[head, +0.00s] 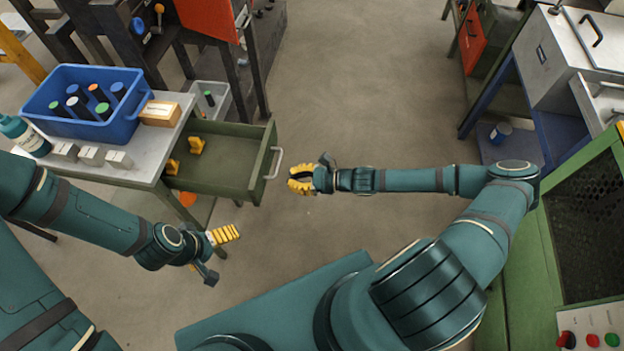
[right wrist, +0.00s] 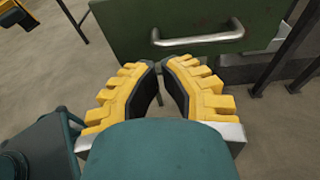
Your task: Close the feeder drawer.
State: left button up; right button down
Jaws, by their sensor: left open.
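The green feeder drawer (head: 222,160) is pulled out from under the grey-topped table and stands open. Its front carries a pale bar handle (head: 274,163), also seen in the right wrist view (right wrist: 198,38). Yellow pieces (head: 196,145) lie inside the drawer. My right gripper (head: 292,180) is just right of the handle, apart from it and pointing at the drawer front. Its fingertips (right wrist: 160,72) are close together with a narrow gap and nothing between them. My left gripper (head: 215,254) is open and empty, in front of the table and below the drawer in the picture.
A blue bin (head: 134,122) with several capped cylinders, a small box (head: 160,113), a bottle and metal blocks stand on the table (head: 150,165). A grey bin (head: 222,104) sits behind the drawer. Clear floor lies right of the drawer; a green cabinet (head: 525,265) stands further right.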

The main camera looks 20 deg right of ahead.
pick_arm(q)
jog(key=shift+f, duration=0.4)
pick_arm(e)
jog(key=x, duration=0.3)
jog(key=shift+w+a, duration=0.1)
